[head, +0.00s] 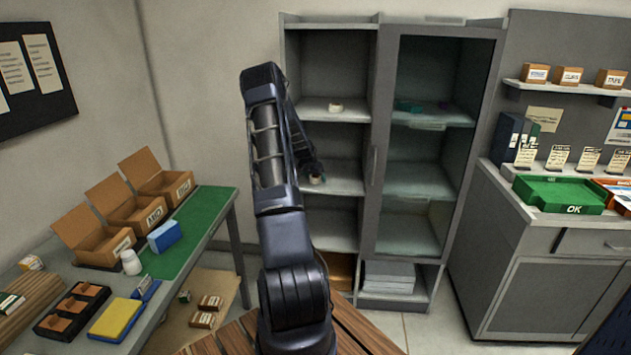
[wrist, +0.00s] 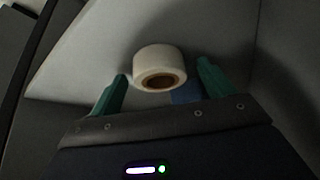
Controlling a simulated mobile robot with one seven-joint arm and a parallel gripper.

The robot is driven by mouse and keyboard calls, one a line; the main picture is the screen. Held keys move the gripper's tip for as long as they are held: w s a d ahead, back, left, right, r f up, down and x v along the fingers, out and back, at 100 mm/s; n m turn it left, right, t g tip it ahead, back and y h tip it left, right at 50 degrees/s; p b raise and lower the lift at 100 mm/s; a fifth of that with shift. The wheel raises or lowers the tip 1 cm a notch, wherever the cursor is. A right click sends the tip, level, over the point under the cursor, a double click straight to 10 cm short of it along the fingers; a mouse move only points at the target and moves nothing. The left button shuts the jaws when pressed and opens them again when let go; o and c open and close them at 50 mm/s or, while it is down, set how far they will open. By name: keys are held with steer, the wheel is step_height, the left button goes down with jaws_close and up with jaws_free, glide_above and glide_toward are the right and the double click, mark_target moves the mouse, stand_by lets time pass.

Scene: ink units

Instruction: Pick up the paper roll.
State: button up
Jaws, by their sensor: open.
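A white paper roll (wrist: 160,60) with a brown core shows in the wrist view, on a pale shelf surface. My gripper (wrist: 162,84) is open, with one green finger to each side of the roll's near end. The roll lies between and just beyond the fingertips; contact cannot be told. In the head view my gripper (head: 315,172) reaches into the middle bay of the open grey shelf unit (head: 372,90). A small pale part, seemingly the roll (head: 317,180), shows beside it, mostly hidden. A similar pale roll (head: 335,107) sits on the shelf above.
A glass-fronted cabinet (head: 425,150) adjoins the shelves on the right. A side wall rises at the right there. A table with boxes (head: 205,220) stands left; a counter with a green tray (head: 560,193) stands right.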

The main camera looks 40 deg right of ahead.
steer(key=c, duration=1.1)
steer(key=shift+r, duration=0.15)
